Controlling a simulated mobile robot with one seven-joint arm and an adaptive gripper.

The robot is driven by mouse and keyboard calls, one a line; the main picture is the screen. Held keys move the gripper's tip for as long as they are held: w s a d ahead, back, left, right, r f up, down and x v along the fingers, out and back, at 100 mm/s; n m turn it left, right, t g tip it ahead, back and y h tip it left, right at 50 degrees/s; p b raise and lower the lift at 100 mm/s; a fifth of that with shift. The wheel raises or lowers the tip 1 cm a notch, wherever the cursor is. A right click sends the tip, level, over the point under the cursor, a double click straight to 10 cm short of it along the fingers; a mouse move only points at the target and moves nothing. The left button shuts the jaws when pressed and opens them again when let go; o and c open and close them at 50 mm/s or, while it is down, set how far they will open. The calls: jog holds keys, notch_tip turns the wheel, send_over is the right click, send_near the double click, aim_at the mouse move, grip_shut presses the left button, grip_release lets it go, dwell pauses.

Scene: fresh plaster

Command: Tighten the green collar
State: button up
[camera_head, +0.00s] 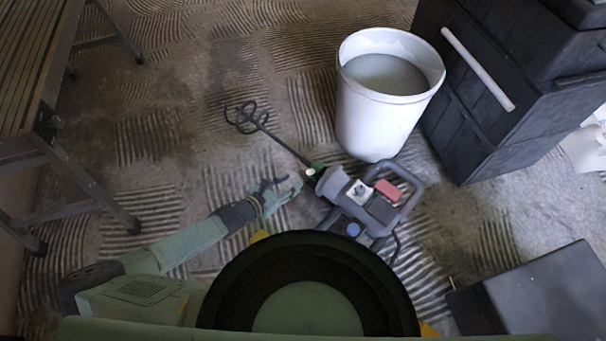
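A mixing drill (352,197) lies on the floor with its paddle shaft (285,146) pointing to the upper left, ending in a looped paddle. The green collar (316,166) is a small band where the shaft meets the grey drill body. My gripper (277,183) is to the left of the collar and a little nearer to me. A gap shows between its dark fingertips, and it looks open and empty. It appears apart from the collar and the drill. Details of the collar are too small to make out.
A white bucket (365,125) with grey content stands just behind the drill. Dark stacked cases (480,125) are at the right, and a dark box (545,295) at the lower right. A slatted platform (25,70) stands at the left. The ridged floor between is clear.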

aim_at(309, 171)
jog(key=b+x, duration=0.6)
jog(key=x, duration=0.4)
jog(key=shift+w+d, duration=0.2)
jog(key=shift+d, duration=0.05)
jog(key=shift+c, duration=0.5)
jog(key=shift+r, duration=0.1)
jog(key=c, duration=0.7)
